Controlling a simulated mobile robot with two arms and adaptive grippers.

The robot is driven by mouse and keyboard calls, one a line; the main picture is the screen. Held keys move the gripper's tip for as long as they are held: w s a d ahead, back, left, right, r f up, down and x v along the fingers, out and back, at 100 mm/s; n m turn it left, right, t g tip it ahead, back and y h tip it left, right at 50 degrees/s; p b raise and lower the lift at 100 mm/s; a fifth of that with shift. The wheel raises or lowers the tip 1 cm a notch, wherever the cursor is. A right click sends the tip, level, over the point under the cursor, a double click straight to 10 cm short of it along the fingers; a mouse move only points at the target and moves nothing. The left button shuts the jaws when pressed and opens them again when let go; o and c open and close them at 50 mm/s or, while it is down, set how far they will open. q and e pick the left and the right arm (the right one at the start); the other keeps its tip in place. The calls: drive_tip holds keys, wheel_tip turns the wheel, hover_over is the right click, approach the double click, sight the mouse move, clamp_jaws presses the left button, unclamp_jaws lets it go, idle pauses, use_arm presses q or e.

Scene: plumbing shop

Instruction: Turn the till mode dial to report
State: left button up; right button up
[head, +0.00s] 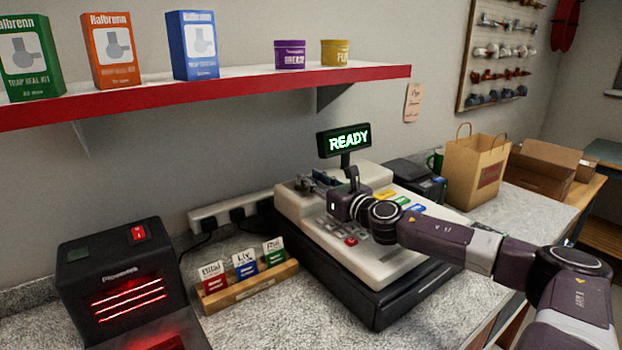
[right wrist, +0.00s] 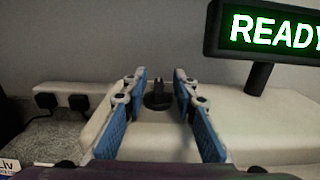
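The till (head: 375,265) is a pale machine with a black base on the counter. Its green-lit display (head: 343,141) reads READY and also shows in the right wrist view (right wrist: 270,30). The mode dial (right wrist: 157,96) is a small dark knob on the till's top. My right gripper (head: 317,181) is over the till's back left part; in the right wrist view (right wrist: 160,82) its blue-padded fingers are apart, with the dial between them and a gap on each side. I cannot make out the dial in the head view, nor its markings. My left gripper is not in view.
A card holder (head: 250,289) and a black device with red glowing lines (head: 118,270) stand left of the till. A power strip (head: 232,211) lies behind. A red-edged shelf (head: 240,92) hangs above. A paper bag (head: 474,170) stands to the right.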

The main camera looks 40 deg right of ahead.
drive_tip(key=shift+w, duration=0.2)
idle(0.3)
clamp_jaws()
